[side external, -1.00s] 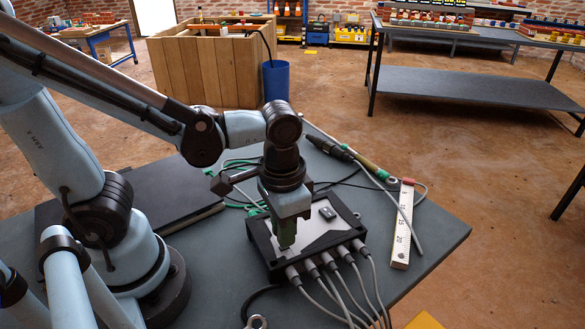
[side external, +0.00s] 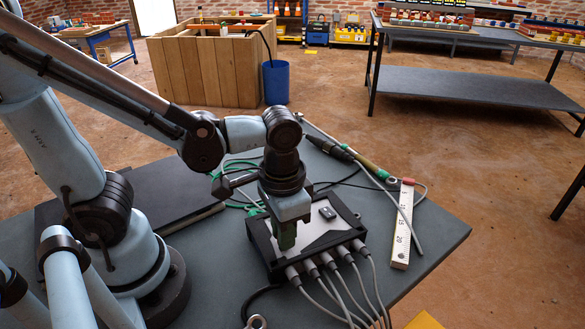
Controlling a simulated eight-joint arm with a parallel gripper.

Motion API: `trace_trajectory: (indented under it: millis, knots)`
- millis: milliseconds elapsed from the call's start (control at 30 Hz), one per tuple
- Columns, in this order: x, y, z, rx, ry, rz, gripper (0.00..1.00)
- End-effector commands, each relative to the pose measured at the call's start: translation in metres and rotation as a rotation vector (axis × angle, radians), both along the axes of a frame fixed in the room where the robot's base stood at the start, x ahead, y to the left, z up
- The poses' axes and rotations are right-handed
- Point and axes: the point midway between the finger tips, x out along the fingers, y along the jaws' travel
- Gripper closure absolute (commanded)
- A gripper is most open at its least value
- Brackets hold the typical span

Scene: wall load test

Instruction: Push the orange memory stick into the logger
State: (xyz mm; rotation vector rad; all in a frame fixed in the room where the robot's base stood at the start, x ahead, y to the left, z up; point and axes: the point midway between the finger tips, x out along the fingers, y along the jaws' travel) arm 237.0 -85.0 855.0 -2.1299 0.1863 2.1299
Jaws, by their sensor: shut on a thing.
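The logger (side external: 316,254) is a dark-framed box with a light top, lying on the grey table with several cables plugged into its near right side. My gripper (side external: 287,244) points down over the left part of its top. Its green fingers are shut, with their tips at or very close to the top surface. What they hold is hidden between them. No orange memory stick can be made out. The logger's surface under the fingertips is also hidden.
A small dark module (side external: 327,212) sits on the logger's top. A white ruler (side external: 403,225) and a green and black tool (side external: 345,150) lie to the right. Green cable (side external: 240,163) lies behind. A dark flat case (side external: 165,195) lies to the left.

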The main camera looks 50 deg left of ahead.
Motion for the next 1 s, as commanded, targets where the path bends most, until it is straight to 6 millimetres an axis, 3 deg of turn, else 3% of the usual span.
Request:
trace_trajectory:
  millis: [1000]
  knots:
    - [0.0003, -0.0001, -0.0058, 0.000, 0.000, 0.000, 1.00]
